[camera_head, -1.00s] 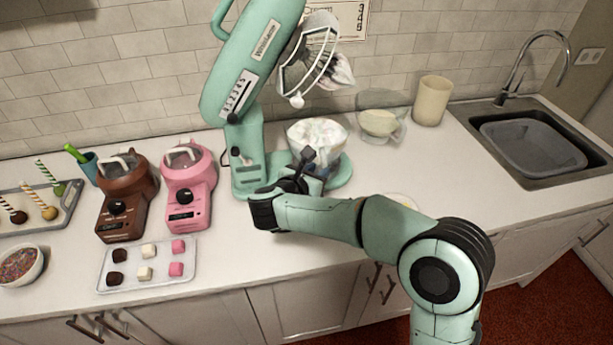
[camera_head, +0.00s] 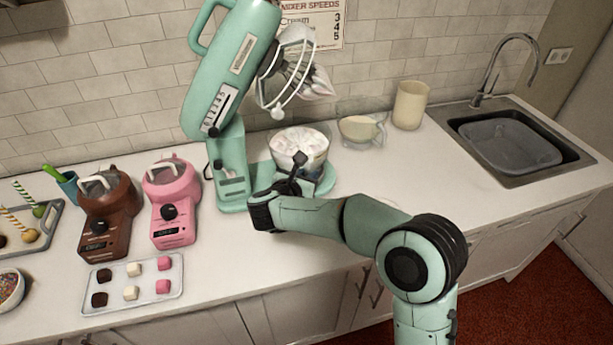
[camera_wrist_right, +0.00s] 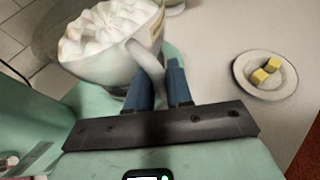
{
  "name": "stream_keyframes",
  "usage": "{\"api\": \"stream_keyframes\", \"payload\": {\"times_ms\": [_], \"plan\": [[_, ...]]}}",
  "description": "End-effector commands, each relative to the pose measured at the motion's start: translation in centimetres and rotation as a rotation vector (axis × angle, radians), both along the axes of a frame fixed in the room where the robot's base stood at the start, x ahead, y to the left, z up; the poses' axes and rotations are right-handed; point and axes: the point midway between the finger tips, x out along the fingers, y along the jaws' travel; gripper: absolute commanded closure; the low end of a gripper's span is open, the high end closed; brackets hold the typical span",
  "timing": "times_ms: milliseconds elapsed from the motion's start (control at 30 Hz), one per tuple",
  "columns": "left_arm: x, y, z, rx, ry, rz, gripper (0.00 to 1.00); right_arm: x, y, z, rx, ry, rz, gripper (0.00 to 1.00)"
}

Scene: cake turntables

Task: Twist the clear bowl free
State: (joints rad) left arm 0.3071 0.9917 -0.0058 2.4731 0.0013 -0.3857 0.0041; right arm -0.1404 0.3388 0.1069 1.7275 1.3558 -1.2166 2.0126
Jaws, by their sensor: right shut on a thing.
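The clear bowl (camera_head: 318,157), filled with white cream, sits on the base of the mint stand mixer (camera_head: 228,158), under its tilted-up head. My right gripper (camera_head: 302,176) is at the near side of the bowl. In the right wrist view the bowl (camera_wrist_right: 105,68) is at upper left, and its curved handle (camera_wrist_right: 147,58) runs down between the blue fingers of the right gripper (camera_wrist_right: 160,85), which are shut on it. The fingers partly hide the lower handle. Whether the bowl's foot is seated in the base cannot be seen. My left gripper is not in view.
A clear measuring jug (camera_head: 361,130) and a cream canister (camera_head: 410,104) stand behind right of the bowl. Brown (camera_head: 104,215) and pink (camera_head: 172,203) small machines stand left of the mixer. A plate with yellow cubes (camera_wrist_right: 265,88) lies right of the gripper.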

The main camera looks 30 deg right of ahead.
Motion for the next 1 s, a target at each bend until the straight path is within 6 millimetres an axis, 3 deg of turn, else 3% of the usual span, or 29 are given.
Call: {"api": "stream_keyframes", "payload": {"times_ms": [533, 1000], "plan": [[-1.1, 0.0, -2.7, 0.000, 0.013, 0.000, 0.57, -0.4, -1.3, -0.2, 0.001, -0.002, 0.099, 1.00], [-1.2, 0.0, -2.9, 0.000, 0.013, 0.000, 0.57, -0.4, -1.5, 0.1, 0.000, -0.003, 0.120, 1.00]]}}
